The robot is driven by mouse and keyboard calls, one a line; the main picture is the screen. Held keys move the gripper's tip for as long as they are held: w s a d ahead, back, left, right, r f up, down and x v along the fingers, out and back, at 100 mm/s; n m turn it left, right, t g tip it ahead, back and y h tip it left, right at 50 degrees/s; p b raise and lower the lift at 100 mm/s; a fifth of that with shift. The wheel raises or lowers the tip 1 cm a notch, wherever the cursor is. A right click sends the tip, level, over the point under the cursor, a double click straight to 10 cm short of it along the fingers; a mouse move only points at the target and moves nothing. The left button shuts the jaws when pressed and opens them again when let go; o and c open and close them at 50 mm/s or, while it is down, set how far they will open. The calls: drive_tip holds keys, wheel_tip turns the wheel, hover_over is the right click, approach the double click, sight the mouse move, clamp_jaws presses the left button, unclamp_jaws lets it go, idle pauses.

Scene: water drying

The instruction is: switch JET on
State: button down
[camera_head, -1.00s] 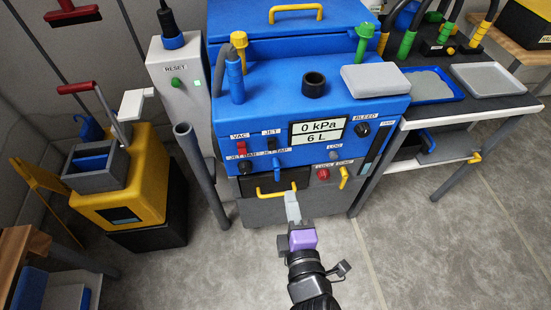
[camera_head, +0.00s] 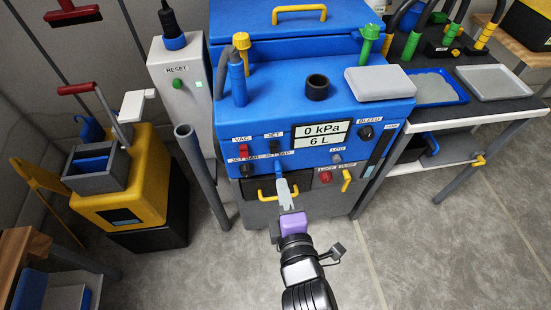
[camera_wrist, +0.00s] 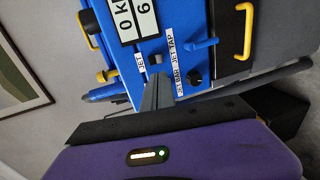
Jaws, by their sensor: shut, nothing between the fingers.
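The blue machine (camera_head: 300,85) has a black switch (camera_head: 273,147) under the JET label. The same dark switch shows in the wrist view (camera_wrist: 155,59), beside its JET label, just beyond my fingertips. A red switch (camera_head: 239,150) sits under the VAC label to its left. My gripper (camera_head: 282,183) is shut and empty, in front of the lower panel and below the JET switch in the head view. In the wrist view my gripper (camera_wrist: 159,80) points at the panel between the JET switch and the black JET BAR knob (camera_wrist: 195,77). Contact cannot be told.
The blue JET TAP handle (camera_wrist: 200,45) lies close to my fingers. The display (camera_head: 321,133) reads 0 kPa and 6 L. A yellow drawer handle (camera_head: 278,195) is beside my gripper. A grey post (camera_head: 200,175) stands left; the floor in front is clear.

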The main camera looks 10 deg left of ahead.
sight(274, 152)
drive_tip(key=b+x, duration=0.1)
drive_tip(key=x, duration=0.9)
drive_tip(key=shift+w+a, duration=0.1)
drive_tip(key=shift+w, duration=0.1)
drive_tip(key=shift+f+b, duration=0.15)
drive_tip(key=shift+b, duration=0.3)
